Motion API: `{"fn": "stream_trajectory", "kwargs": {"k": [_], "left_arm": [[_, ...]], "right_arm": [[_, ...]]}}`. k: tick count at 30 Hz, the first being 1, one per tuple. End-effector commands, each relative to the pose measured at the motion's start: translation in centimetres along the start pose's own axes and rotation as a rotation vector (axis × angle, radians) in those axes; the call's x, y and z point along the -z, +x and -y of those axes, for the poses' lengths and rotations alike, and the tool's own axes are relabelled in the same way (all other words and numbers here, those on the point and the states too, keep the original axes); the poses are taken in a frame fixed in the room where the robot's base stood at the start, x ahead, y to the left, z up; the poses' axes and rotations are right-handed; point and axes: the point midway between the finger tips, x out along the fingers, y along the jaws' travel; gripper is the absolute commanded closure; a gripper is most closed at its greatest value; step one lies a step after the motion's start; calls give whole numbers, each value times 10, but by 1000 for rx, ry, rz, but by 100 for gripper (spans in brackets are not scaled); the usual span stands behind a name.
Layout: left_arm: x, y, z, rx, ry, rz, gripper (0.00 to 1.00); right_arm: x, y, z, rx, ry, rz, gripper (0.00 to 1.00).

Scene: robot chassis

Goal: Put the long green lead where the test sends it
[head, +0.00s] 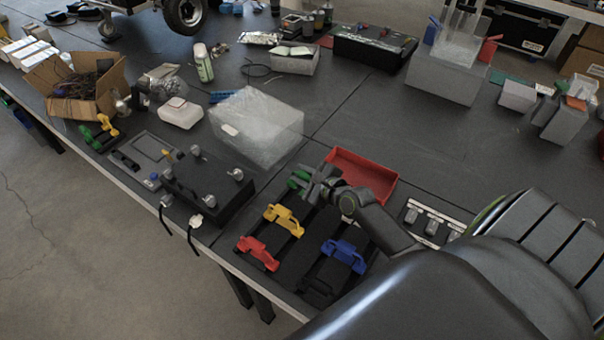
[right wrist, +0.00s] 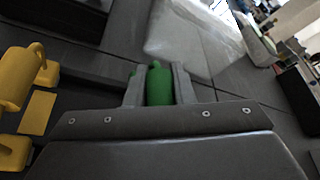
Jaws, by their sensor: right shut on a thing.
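My right gripper (head: 318,184) is shut on a green lead (head: 299,180) at the far end of a dark rack of leads. In the right wrist view the green lead (right wrist: 159,84) stands between the two fingers (right wrist: 158,88); most of it is hidden. A yellow lead (head: 284,217), a red lead (head: 258,253) and a blue lead (head: 344,254) lie in the rack slots nearer the front edge. Another green lead (head: 88,136) lies with a yellow one (head: 107,124) at the left. A black test box (head: 207,190) with several silver posts stands beside a grey panel with a small screen (head: 152,147). My left gripper is out of view.
A red tray (head: 378,176) sits right behind my right gripper. A cardboard box (head: 72,88) is at the far left.

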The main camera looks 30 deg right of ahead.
Motion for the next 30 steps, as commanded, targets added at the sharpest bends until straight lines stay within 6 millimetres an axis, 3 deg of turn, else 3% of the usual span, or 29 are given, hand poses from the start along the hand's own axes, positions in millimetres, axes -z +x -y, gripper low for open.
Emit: {"fn": "stream_trajectory", "kwargs": {"k": [28,29,30], "left_arm": [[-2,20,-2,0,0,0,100],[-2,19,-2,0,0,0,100],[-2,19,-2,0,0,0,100]], "right_arm": [[19,8,-14,0,1,0,100],[19,8,-14,0,1,0,77],[18,8,-13,0,1,0,72]]}}
